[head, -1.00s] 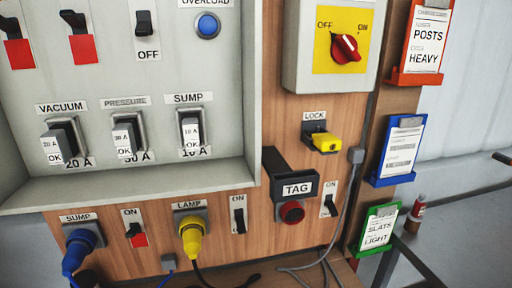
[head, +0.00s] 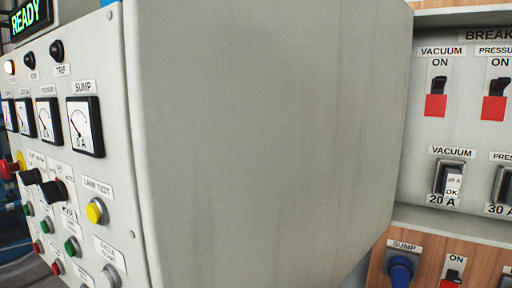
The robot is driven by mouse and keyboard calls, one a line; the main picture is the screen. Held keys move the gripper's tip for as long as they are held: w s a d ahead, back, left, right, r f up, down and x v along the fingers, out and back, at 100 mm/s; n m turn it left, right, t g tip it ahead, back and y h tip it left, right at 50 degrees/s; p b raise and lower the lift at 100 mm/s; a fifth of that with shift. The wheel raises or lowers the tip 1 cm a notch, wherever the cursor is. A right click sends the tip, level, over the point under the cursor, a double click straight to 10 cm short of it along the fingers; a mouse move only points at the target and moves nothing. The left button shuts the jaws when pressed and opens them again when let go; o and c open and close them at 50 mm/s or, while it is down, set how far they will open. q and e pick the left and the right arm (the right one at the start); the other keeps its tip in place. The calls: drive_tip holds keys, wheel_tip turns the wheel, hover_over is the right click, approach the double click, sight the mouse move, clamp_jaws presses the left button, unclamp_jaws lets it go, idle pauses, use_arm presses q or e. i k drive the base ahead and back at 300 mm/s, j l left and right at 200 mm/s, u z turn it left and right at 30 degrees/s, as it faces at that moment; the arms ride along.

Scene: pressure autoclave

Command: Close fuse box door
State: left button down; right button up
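The open fuse box (head: 425,190) is at the right edge of the head view and is cut off by it. Inside are red-marked vacuum and pressure breakers and a vacuum 20 A fuse (head: 453,184). A large plain grey panel (head: 265,140) fills the middle of the view, standing beside the box and reaching towards me. I cannot tell whether it is the fuse box door or the side of the control cabinet. Neither of my grippers is in view.
A control panel (head: 112,150) with meters, knobs and coloured buttons stands at the left, against the grey panel's near edge. A blue sump plug (head: 401,270) sits on the wooden board below the fuse box.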

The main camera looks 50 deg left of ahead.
sight(267, 135)
drive_tip(key=k+j+z, duration=0.1)
drive_tip(key=j, duration=0.4)
drive_tip(key=k+j, duration=0.1)
drive_tip(key=j, duration=0.4)
drive_tip(key=k+j+z, duration=0.15)
drive_tip(key=j, duration=0.3)
drive_tip(key=i, duration=0.05)
